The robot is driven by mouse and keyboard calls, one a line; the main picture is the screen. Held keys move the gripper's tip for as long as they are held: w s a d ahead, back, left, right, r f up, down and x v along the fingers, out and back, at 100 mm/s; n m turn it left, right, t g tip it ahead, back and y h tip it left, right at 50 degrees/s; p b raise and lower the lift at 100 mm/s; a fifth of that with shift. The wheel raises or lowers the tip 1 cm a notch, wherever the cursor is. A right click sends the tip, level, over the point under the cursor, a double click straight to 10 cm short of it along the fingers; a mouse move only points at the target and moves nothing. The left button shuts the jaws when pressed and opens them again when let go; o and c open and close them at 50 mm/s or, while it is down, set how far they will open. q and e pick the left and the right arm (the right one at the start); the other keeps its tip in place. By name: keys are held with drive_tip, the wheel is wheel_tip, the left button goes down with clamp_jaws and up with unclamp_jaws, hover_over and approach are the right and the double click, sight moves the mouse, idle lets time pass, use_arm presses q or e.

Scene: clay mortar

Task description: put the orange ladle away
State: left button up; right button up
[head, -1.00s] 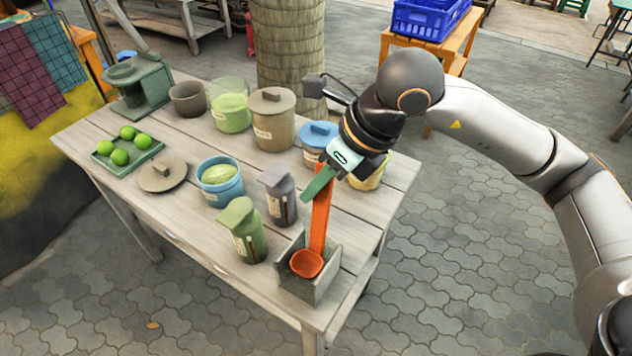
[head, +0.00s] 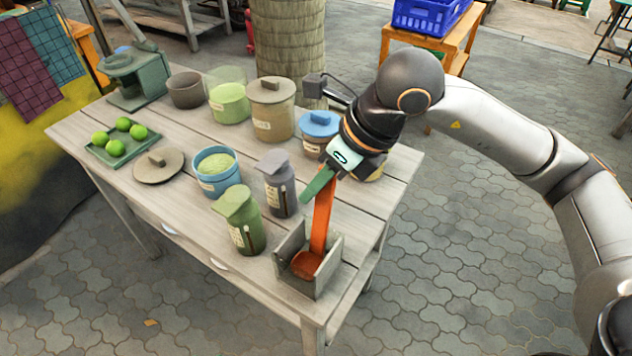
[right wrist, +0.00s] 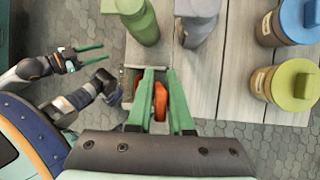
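The orange ladle (head: 321,222) stands nearly upright, bowl down. Its bowl sits low inside a small open grey box (head: 326,277) at the table's front right corner; whether it touches the bottom is unclear. My right gripper (head: 318,187) is at the upper handle, shut on it, with a green finger in front. In the right wrist view the ladle (right wrist: 160,101) shows orange between the two green fingers (right wrist: 162,72), the box (right wrist: 128,82) partly hidden behind them. My left gripper (right wrist: 92,53) shows only in the right wrist view, fingers apart and empty, left of the box.
A green jar (head: 240,222) and a grey jar (head: 280,186) stand close left of the box. A blue-lidded jar (head: 318,130) and a yellow jar (right wrist: 292,84) are behind the gripper. A lime tray (head: 152,150) is at far left. The table's right strip is clear.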

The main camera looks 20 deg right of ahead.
drive_tip(key=o, duration=0.4)
